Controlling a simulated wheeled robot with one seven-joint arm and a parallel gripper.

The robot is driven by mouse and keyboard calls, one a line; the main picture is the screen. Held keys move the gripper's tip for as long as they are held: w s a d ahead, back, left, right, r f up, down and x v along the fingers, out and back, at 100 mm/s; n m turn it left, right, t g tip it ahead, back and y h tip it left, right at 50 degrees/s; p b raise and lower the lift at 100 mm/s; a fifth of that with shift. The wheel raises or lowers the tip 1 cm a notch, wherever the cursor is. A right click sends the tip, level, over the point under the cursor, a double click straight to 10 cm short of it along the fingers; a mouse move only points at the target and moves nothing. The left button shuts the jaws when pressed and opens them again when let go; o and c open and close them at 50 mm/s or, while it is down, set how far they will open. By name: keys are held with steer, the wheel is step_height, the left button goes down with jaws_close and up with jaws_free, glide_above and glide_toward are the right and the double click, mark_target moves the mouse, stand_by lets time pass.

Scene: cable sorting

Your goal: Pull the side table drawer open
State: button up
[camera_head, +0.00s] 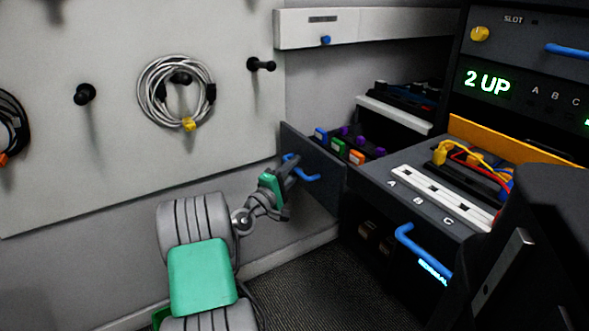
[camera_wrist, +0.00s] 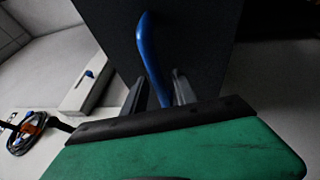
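The side table drawer stands partly out of its cabinet, with its dark front panel (camera_head: 318,190) facing my arm. Colored items in it show from above. A blue bar handle (camera_head: 303,170) is on the front. My gripper (camera_head: 291,168), with a green body, is at the handle's left end. In the wrist view the handle (camera_wrist: 152,58) runs down between the two fingers of my gripper (camera_wrist: 160,88). The fingers look apart, with a narrow gap on each side of the bar. Whether either finger touches it is hard to tell.
A second blue handle (camera_head: 421,250) is on the cabinet at right, below a white strip (camera_head: 440,196) marked A, B, C. A coiled grey cable (camera_head: 148,96) hangs on the wall panel. Carpeted floor (camera_head: 320,285) in front is clear.

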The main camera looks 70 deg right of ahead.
steer(key=v, duration=0.8)
steer(key=shift+r, duration=0.1)
